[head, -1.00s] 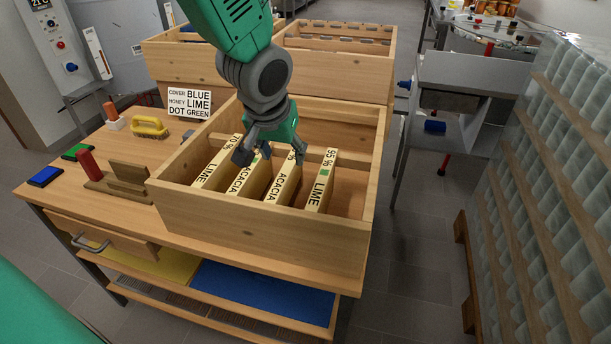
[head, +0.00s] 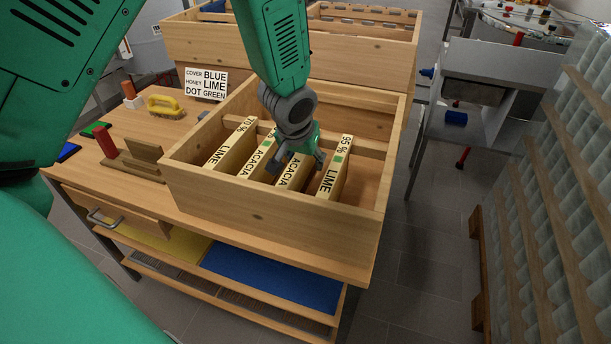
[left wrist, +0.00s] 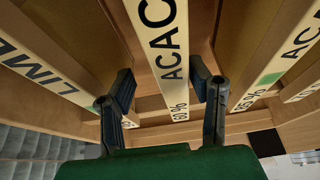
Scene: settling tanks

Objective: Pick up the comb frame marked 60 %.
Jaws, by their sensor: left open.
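Several upright labelled comb frames stand in an open wooden box (head: 262,217). From left to right in the head view they are a LIME 70 % frame (head: 232,144), an ACACIA frame (head: 256,160) with a green dot, a second ACACIA frame (head: 291,177) and a LIME 95 % frame (head: 336,167) with a green dot. My left gripper (head: 297,163) is low over the second ACACIA frame, open. In the left wrist view its fingers (left wrist: 162,92) straddle this ACACIA frame (left wrist: 160,45); its small percent mark looks like 60 %, but the first digit is blurred. My right gripper is out of view.
Neighbouring frames and the box walls leave narrow gaps around the fingers. A second wooden box (head: 200,45) stands behind. A sign (head: 206,83) reads COVER BLUE, HONEY LIME, DOT GREEN.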

